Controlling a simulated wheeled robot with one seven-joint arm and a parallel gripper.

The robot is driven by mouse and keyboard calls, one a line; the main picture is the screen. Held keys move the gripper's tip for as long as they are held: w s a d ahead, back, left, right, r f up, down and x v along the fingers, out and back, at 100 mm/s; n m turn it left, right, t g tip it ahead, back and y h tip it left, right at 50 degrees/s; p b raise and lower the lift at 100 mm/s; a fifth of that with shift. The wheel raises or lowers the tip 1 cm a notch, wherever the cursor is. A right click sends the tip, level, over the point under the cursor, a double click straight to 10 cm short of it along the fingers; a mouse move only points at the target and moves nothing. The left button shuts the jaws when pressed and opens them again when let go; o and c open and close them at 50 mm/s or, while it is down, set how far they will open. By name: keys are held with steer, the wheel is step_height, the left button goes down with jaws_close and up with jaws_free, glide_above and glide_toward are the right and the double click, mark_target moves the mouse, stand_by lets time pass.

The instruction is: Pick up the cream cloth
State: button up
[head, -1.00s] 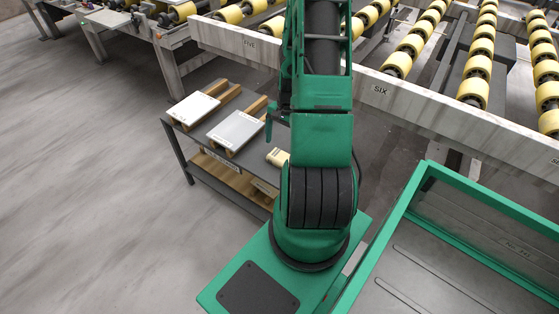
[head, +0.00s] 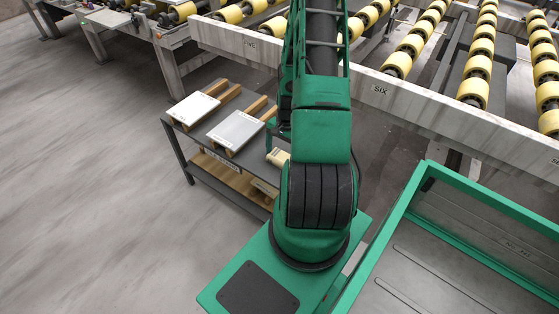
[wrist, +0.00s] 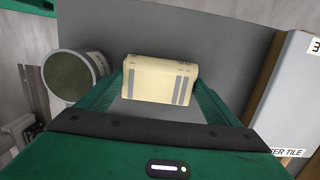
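The cream cloth (head: 277,157) is a small folded block with grey stripes. It lies on the dark top of a low table (head: 190,137), partly hidden by my arm in the head view. In the wrist view the cloth (wrist: 158,72) lies between the tips of my gripper (wrist: 159,84), one green finger on each side. My gripper (head: 271,143) is open and low over the cloth. I cannot tell whether the fingers touch it.
Two pale tiles (head: 235,130) on wooden strips lie left of the cloth in the head view. In the wrist view a round can (wrist: 77,77) stands close to the left finger. A roller conveyor rail (head: 400,98) runs behind the table.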

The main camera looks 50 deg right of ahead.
steer(key=c, duration=0.5)
steer(key=shift+r, duration=0.8)
step_height(320, 180, up, 2)
steer(key=shift+r, duration=0.15)
steer(key=s+a+r, duration=0.2)
steer(key=a, duration=0.1)
steer(key=s+a+r, duration=0.2)
steer(key=a, duration=0.1)
steer(key=s+a+r, duration=0.2)
steer(key=a+r, duration=0.1)
steer(key=shift+s+a, duration=0.3)
steer(key=shift+o, duration=1.1)
steer(key=shift+w, duration=0.1)
